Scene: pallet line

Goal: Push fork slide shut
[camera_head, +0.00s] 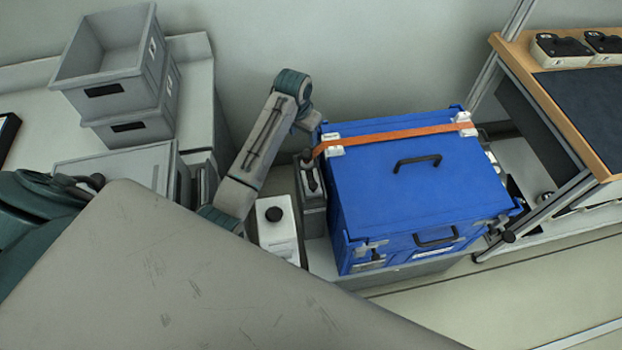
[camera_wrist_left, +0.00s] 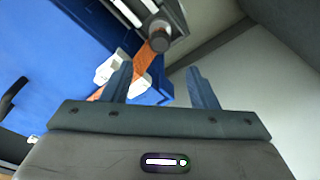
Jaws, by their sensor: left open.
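The task's fork slide cannot be picked out for certain. A grey unit with dark fittings (camera_head: 312,188) stands against the left side of a blue case (camera_head: 400,195). My left gripper (camera_head: 309,132) hangs above the case's far left corner, beside the end of an orange strap (camera_head: 400,135). In the left wrist view, its two fingers (camera_wrist_left: 160,75) are apart with nothing held between them. Beyond the fingertips is a dark round knob (camera_wrist_left: 161,43) on a grey block, with the strap (camera_wrist_left: 143,62) running by it. My right gripper is not in view.
Grey crates (camera_head: 125,75) are stacked on a pale surface at left. A white box with a black cap (camera_head: 276,225) stands left of the case. A wood-edged workbench (camera_head: 560,110) with a metal frame is at right. Bare floor (camera_head: 480,300) lies in front.

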